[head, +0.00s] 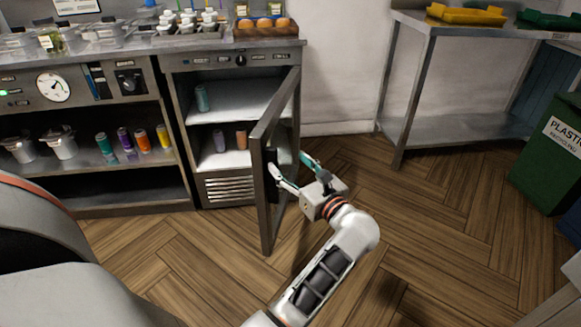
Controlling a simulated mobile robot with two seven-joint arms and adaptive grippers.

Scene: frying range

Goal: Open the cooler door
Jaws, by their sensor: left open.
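The cooler (228,60) stands under the counter, left of centre, with its lit shelves showing. Its door (264,210) is hinged at the right side and stands wide open, swung out toward me. My left gripper (289,164) is open on the right, outer side of the door. One finger reaches to a dark part on the door near mid-height; the other finger is apart to the right. I cannot tell whether the finger touches the door. Nothing is seen between the fingers. My right gripper is not in view.
A few cans (203,98) stand inside the cooler. An open shelf unit with colored cans (124,139) is to its left. A steel table (430,62) and a green plastics bin (548,150) stand at the right. The wooden floor (440,220) between is clear.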

